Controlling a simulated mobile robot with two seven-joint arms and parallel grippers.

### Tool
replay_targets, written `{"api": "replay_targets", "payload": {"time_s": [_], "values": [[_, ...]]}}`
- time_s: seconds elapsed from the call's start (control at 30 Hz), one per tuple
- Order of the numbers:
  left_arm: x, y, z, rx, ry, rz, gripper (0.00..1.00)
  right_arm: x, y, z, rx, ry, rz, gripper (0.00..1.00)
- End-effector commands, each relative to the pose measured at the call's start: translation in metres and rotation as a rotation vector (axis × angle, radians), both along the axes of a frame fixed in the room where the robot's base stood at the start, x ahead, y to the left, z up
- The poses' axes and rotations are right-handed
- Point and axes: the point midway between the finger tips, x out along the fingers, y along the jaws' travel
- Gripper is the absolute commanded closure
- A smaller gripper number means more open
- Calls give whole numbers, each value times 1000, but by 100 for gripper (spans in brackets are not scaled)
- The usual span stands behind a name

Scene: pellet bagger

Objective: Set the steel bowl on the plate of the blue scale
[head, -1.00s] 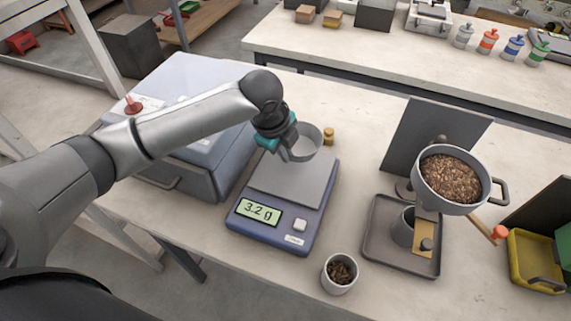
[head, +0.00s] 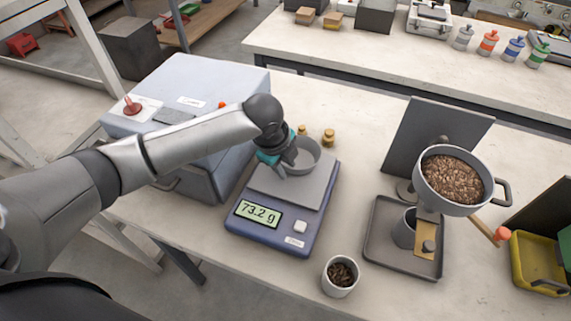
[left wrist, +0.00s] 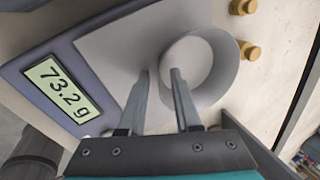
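The steel bowl (head: 307,158) rests upright on the far part of the grey plate (head: 292,190) of the blue scale (head: 270,238). The display reads 73.2 g. In the left wrist view the bowl (left wrist: 208,72) stands on the plate (left wrist: 112,55), near its edge. My left gripper (head: 287,164) is at the bowl's left side. In the left wrist view its fingertips (left wrist: 160,72) are apart, one on each side of the bowl's near wall, with a gap between them. My right gripper is not in view.
Small brass weights (head: 328,137) stand behind the scale. A grey-blue machine (head: 190,90) is left of it. A cup of dark pellets (head: 340,277) stands in front right. A pellet hopper (head: 450,182) over a tray (head: 380,250) is to the right.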

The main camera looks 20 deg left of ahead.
Motion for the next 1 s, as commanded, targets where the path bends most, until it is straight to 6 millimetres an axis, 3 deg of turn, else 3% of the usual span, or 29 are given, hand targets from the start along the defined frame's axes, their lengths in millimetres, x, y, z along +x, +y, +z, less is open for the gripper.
{"api": "replay_targets", "payload": {"time_s": [0.23, 0.37, 0.8, 1.0], "values": [[0, 0, 1, 0, 0, 0, 67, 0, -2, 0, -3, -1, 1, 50], [-2, 1, 13, 1, -1, 0, 67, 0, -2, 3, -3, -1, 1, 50], [-27, 9, 97, 1, -2, -1, 67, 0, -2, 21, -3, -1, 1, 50], [-33, 10, 116, 0, 0, 1, 67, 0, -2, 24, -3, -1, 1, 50]]}}
